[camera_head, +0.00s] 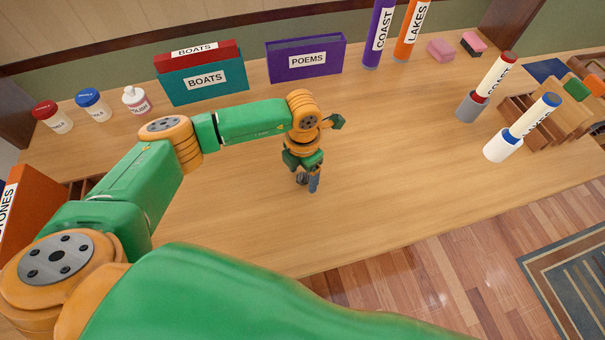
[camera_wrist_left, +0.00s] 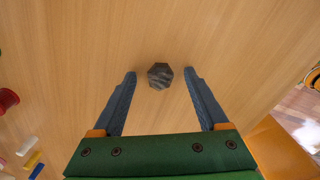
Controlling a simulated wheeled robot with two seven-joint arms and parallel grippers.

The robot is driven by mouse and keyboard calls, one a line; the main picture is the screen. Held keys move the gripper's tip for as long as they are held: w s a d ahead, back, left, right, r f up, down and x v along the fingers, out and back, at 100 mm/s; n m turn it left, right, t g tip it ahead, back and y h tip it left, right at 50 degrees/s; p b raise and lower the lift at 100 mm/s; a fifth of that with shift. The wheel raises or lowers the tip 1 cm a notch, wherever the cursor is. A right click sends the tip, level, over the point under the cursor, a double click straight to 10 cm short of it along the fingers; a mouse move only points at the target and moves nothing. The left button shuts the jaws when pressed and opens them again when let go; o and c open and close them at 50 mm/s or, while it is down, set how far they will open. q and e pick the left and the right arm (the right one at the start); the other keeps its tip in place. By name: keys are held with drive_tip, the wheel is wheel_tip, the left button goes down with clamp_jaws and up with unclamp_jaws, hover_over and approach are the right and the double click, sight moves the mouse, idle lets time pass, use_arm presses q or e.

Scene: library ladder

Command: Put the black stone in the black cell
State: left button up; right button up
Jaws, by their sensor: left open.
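The black stone (camera_wrist_left: 160,76), dark grey and faceted, lies on the wooden table in the left wrist view. It sits between the tips of my left gripper (camera_wrist_left: 159,78), with a gap on each side. In the head view my left gripper (camera_head: 308,186) points down at the middle of the table, its fingers apart and empty. There the stone cannot be told apart from the fingers. I cannot make out a black cell in either view. My right gripper is not in view.
POEMS (camera_head: 307,58) and BOATS (camera_head: 205,80) boxes stand at the back. An orange STONES box (camera_head: 35,205) is at left. The table's middle right is clear.

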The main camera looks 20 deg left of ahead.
use_arm(q)
clamp_jaws()
drive_tip(key=shift+r+b, duration=0.35)
drive_tip(key=shift+r, duration=0.25)
drive_tip(key=shift+w+r+b, duration=0.1)
drive_tip(key=shift+r+b, duration=0.3)
drive_tip(key=shift+r, duration=0.35)
drive_tip(key=s+d+r+b, duration=0.2)
drive_tip(key=s+d+r, duration=0.7)
drive_tip(key=s+r, duration=0.2)
drive_tip(key=w+a+r+m+p, duration=0.1)
drive_tip(key=a+m, duration=0.5)
drive_tip(key=m, duration=0.8)
drive_tip(key=w+a+r+m+p, duration=0.1)
drive_tip(key=a+m, duration=0.6)
drive_tip(key=m, duration=0.8)
drive_tip(key=shift+w+r+m+p, duration=0.3)
drive_tip(key=shift+w+p, duration=0.15)
drive_tip(key=shift+p, duration=0.3)
